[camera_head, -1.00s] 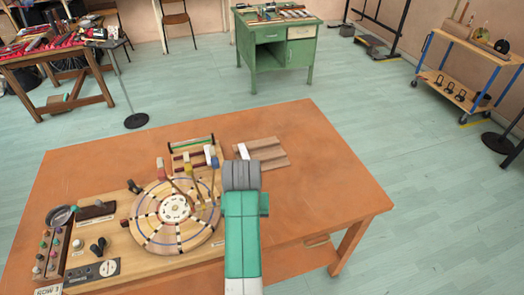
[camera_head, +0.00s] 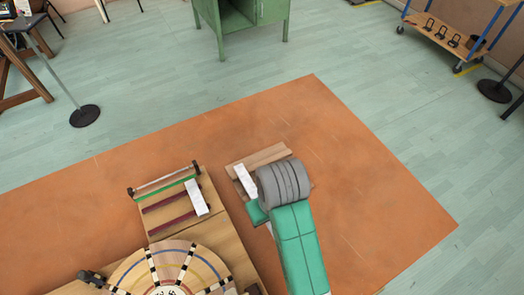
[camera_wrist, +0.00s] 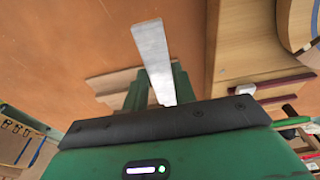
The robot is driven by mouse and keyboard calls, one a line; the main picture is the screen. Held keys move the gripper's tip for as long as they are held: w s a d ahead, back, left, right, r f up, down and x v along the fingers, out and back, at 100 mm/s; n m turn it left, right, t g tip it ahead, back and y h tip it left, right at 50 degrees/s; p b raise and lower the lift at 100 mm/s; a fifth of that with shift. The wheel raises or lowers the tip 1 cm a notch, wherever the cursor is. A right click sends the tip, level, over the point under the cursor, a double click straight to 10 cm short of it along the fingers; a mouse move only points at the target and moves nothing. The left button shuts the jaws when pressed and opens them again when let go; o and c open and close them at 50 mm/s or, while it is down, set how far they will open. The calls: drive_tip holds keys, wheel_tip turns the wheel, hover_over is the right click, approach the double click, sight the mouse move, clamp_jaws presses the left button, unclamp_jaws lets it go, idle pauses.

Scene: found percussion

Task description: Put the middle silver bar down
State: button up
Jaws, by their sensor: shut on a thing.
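My gripper (camera_wrist: 155,88) has green fingers shut on a long, flat silver bar (camera_wrist: 152,50) in the wrist view. In the head view this bar (camera_head: 244,181) shows at the left end of a light brown wooden piece (camera_head: 262,157), beside my grey wrist. I cannot tell whether the bar touches the wood. Another silver bar (camera_head: 197,198) lies across two dark red rails (camera_head: 165,201) on the wooden board to the left.
A round patterned wheel (camera_head: 172,268) sits on the board at the lower left. A black-ended crossbar (camera_head: 164,181) stands behind the rails. A green cabinet (camera_head: 240,15) stands beyond the table.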

drive_tip(key=shift+f, duration=0.15)
drive_tip(key=w+b, duration=0.1)
drive_tip(key=w, duration=0.4)
drive_tip(key=w+f+b, duration=0.1)
drive_tip(key=w+b, duration=0.1)
drive_tip(key=w, duration=0.3)
drive_tip(key=w+b, duration=0.2)
drive_tip(key=w, duration=0.3)
drive_tip(key=shift+w+a+f, duration=0.25)
drive_tip(key=shift+w+a, duration=0.1)
drive_tip(key=shift+a, duration=0.05)
wheel_tip(320, 180, down, 4)
drive_tip(key=shift+r+b, duration=0.1)
drive_tip(key=shift+b, duration=1.05)
drive_tip(key=shift+r, duration=0.15)
drive_tip(key=o, duration=1)
